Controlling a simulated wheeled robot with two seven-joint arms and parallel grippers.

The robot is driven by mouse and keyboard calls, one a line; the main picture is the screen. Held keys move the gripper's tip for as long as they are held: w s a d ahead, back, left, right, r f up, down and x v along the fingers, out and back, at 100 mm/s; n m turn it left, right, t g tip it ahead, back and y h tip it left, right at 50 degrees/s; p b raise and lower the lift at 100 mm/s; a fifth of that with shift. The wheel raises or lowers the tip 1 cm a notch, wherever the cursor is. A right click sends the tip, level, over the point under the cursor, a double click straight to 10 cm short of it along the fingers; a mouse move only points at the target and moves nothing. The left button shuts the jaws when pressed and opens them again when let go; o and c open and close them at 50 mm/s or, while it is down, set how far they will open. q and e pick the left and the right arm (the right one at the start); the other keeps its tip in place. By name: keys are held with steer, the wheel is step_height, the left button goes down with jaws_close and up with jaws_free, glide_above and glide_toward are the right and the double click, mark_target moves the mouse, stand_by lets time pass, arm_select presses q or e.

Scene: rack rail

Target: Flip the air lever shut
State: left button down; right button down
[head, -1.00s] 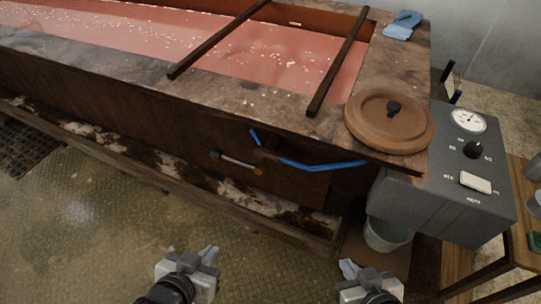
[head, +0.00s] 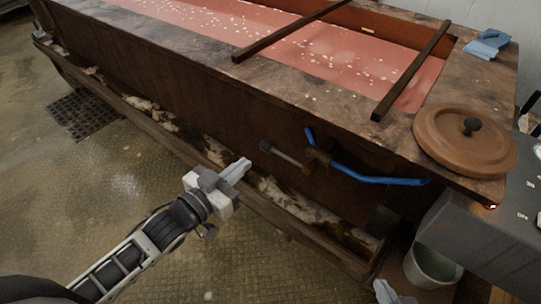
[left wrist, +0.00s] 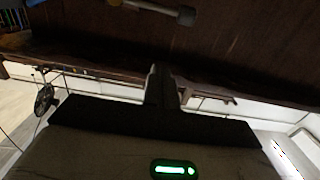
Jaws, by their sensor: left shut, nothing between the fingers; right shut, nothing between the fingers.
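A grey metal lever (head: 288,158) sits on the brown side wall of the tank, with a dark knob at its left end and a brass fitting (head: 307,169) at its right end. It lies roughly along the wall, tilted down to the right. A blue pipe (head: 375,179) runs right from beside it. My left gripper (head: 243,168) is shut and empty, a little left of and below the knob, apart from it in the picture. In the left wrist view the shut fingers (left wrist: 163,85) point at the wall, with the lever (left wrist: 150,7) at the top edge. My right gripper (head: 384,292) is shut at the bottom edge, partly cut off.
The tank (head: 210,90) holds pink liquid with pale bits. A wooden ledge (head: 240,200) runs along its foot. A round brown lid (head: 465,155) sits on the rim, a grey control box (head: 485,230) stands at right, and a bucket (head: 433,265) is below. The floor at left is open.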

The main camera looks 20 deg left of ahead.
arm_select(q)
glide_above(270, 150)
steer(key=s, duration=0.4)
steer(key=f, duration=0.2)
steer(key=d+f, duration=0.1)
steer(key=shift+w+b, duration=0.35)
steer(key=shift+w, duration=0.05)
steer(key=shift+w+f, duration=0.15)
steer(key=shift+f, duration=0.6)
steer(key=shift+f, duration=0.1)
steer(key=shift+f+n, duration=0.2)
steer(key=shift+n, duration=0.2)
